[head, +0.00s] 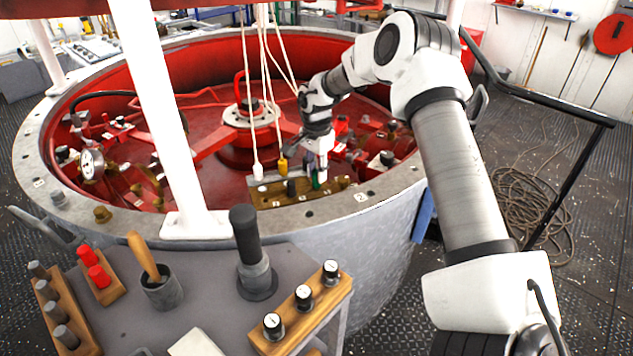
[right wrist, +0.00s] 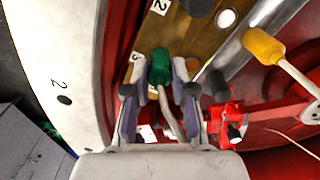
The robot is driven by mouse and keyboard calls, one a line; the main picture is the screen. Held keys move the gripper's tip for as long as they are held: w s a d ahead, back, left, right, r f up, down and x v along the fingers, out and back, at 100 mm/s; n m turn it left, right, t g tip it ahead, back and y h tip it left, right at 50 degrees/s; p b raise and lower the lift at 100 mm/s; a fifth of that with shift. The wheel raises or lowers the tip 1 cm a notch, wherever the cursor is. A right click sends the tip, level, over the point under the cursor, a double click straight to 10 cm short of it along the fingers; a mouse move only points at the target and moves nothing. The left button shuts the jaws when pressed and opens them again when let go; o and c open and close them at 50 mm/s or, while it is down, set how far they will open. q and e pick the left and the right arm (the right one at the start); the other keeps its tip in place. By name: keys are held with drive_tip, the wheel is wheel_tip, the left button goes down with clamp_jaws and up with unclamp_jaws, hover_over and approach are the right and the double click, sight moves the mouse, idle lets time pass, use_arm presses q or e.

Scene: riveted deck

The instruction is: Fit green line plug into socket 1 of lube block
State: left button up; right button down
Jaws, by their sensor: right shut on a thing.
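The green line plug (head: 316,182) is between the fingers of my right gripper (head: 317,168), at the right part of the brass-coloured lube block (head: 335,186). In the right wrist view the green plug (right wrist: 159,63) sits between the fingertips of the gripper (right wrist: 161,82), its pale line trailing back. It overlaps the edge of the lube block (right wrist: 188,38), near the labels 2 and 3. I cannot tell whether its tip touches the block. Socket 1 is not clearly visible. A dark plug (head: 291,188) stands at the block. My left gripper is not in view.
A yellow plug (head: 283,166) and a white plug (head: 258,171) hang on pale lines left of my gripper. A grey rail (head: 268,180) runs behind the block. The round housing's pale rim (head: 385,187) lies in front, and a bench (head: 200,265) with tools stands nearer.

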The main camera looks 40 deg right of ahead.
drive_tip(key=shift+r+p, duration=0.8)
drive_tip(key=shift+r, duration=0.85)
